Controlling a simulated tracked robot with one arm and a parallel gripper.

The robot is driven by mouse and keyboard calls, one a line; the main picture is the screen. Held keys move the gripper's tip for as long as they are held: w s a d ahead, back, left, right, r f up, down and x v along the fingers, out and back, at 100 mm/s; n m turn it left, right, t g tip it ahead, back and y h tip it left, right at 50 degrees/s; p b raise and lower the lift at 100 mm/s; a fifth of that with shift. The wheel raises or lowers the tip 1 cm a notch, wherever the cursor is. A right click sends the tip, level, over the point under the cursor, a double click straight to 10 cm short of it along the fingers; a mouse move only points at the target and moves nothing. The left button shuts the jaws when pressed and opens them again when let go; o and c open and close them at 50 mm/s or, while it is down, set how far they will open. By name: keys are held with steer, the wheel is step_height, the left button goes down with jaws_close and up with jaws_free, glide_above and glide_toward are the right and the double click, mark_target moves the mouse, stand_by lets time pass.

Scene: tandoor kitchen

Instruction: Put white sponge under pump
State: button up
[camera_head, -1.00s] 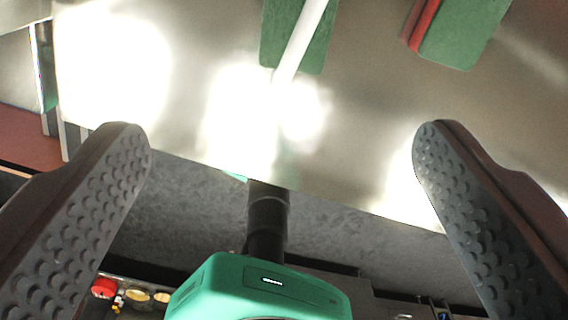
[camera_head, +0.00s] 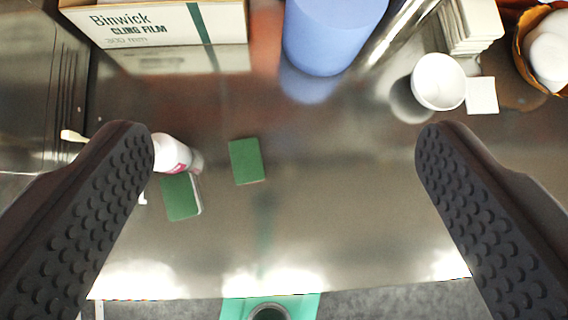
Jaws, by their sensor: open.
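Two green-topped pads lie on the shiny steel counter (camera_head: 330,215). The left pad (camera_head: 180,197) shows a pale whitish side, so it is likely the white sponge; the other pad (camera_head: 246,161) lies a little to its right. A white bottle (camera_head: 170,153) with a pink mark, perhaps the pump, is just behind the left pad and partly hidden by my left finger. A pale spout-like tip (camera_head: 72,136) shows left of that finger; I cannot tell whether it belongs to the bottle. My gripper (camera_head: 285,140) is open and empty above the counter.
A cling film box (camera_head: 155,25), a blue roll (camera_head: 330,35) and a white cup (camera_head: 438,82) stand at the back. A white square (camera_head: 481,95), a stack of white pieces (camera_head: 470,25) and an orange-rimmed bowl (camera_head: 545,50) are at the back right. The counter's middle is clear.

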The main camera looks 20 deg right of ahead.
steer(key=s+d+r+m+t, duration=0.1)
steer(key=s+d+r+t, duration=0.1)
steer(key=r, duration=0.4)
steer(key=s+d+r+t, duration=0.2)
steer(key=s+d+r, duration=0.2)
steer(key=d+r, duration=0.2)
steer(key=s+d+r+m+t+h, duration=0.1)
steer(key=s+d+r+t, duration=0.1)
steer(key=s+d+r, duration=0.2)
steer(key=shift+d+r+m, duration=0.3)
steer(key=shift+d+r, duration=0.05)
steer(key=shift+r, duration=0.6)
